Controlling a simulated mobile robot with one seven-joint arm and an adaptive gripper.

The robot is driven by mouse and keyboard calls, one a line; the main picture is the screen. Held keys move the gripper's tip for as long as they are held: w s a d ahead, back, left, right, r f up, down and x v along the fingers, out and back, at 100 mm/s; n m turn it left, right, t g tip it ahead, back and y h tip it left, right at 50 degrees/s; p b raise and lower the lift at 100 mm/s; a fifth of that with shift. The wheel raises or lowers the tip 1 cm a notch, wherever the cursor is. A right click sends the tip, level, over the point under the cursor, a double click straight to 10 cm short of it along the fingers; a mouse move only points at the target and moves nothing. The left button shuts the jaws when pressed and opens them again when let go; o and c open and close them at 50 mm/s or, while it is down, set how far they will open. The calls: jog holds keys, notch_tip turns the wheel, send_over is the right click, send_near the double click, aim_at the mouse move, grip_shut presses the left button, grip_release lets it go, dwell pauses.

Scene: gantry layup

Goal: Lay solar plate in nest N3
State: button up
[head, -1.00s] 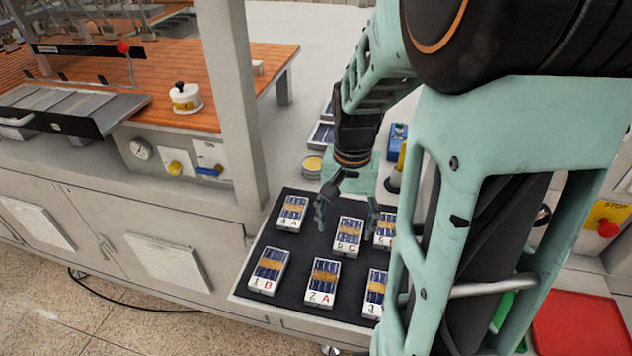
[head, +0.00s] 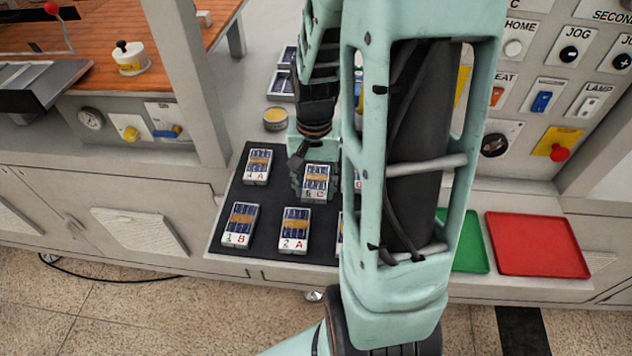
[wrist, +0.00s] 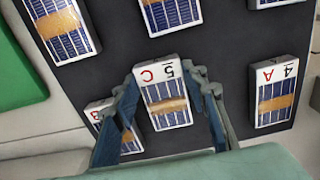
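Several solar plates with blue cells and a tan band lie on a black mat (head: 268,218). Plate 5 C (head: 316,184) is in the middle of the back row; it also shows in the wrist view (wrist: 164,100). My gripper (wrist: 165,78) is open, with one finger on each side of plate 5 C; I cannot tell whether they touch it. Plate 4 A (head: 257,166) lies to its left in the head view. Plates 1 B (head: 240,225) and 2 A (head: 294,231) are in the front row. My arm hides much of the right plates. I see no label N3.
A green tray (head: 472,248) and a red tray (head: 538,245) stand at the right, below a panel of buttons (head: 560,80). A white post (head: 188,80) rises left of the mat. Framed panels (head: 281,85) and a yellow-topped tin (head: 275,118) lie behind it.

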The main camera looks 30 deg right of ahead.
aim_at(313, 191)
jog(key=c, duration=0.7)
jog(key=shift+r, duration=0.1)
jog(key=shift+r+p, duration=0.45)
jog(key=shift+r, duration=0.05)
jog(key=r, duration=0.1)
jog(key=r+p, duration=0.2)
jog(key=shift+a, duration=0.25)
jog(key=s+a+r+p, duration=0.1)
jog(key=a+r+p, duration=0.1)
jog(key=a+r, duration=0.1)
jog(key=s+a+r+p, duration=0.1)
jog(key=a+r+p, duration=0.1)
jog(key=a, duration=0.3)
jog(key=s+a+r+p, duration=0.1)
jog(key=a+r, duration=0.3)
jog(key=a, duration=0.1)
jog(key=shift+s+a+p, duration=0.1)
jog(key=shift+s+p, duration=0.1)
jog(key=shift+p, duration=0.2)
